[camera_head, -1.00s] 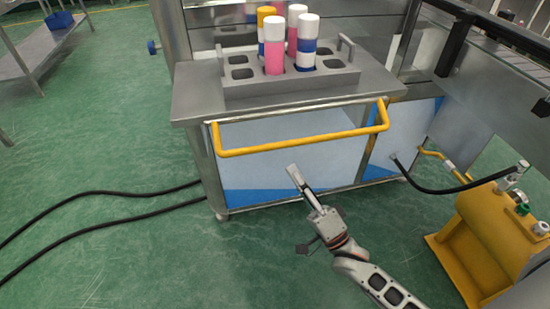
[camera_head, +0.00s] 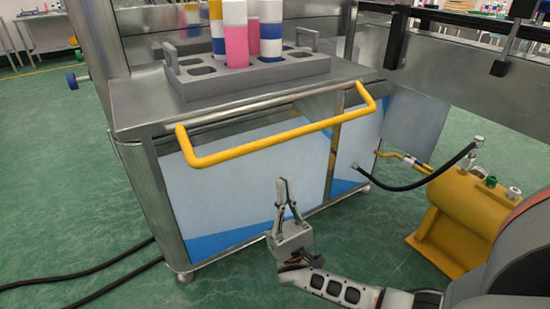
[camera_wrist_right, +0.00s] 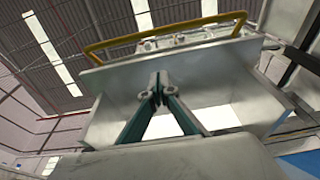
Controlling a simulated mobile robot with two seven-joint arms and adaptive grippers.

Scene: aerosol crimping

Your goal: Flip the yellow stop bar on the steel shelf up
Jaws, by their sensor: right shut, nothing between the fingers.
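The yellow stop bar (camera_head: 280,139) is a U-shaped tube on the front edge of the steel shelf (camera_head: 135,108). It hangs down and out in front of the shelf edge. In the right wrist view the yellow bar (camera_wrist_right: 165,35) shows high up, beyond the fingers. My right gripper (camera_head: 283,182) is shut and empty, pointing up, below the bar and apart from it in the head view. Its fingertips also show in the right wrist view (camera_wrist_right: 158,80). My left gripper is not in view.
A grey rack (camera_head: 190,88) with several pink, white, blue and yellow cans stands on the shelf. A yellow tank (camera_head: 465,215) with a black hose (camera_head: 425,178) is at the right. Black cables (camera_head: 110,265) lie on the green floor at left.

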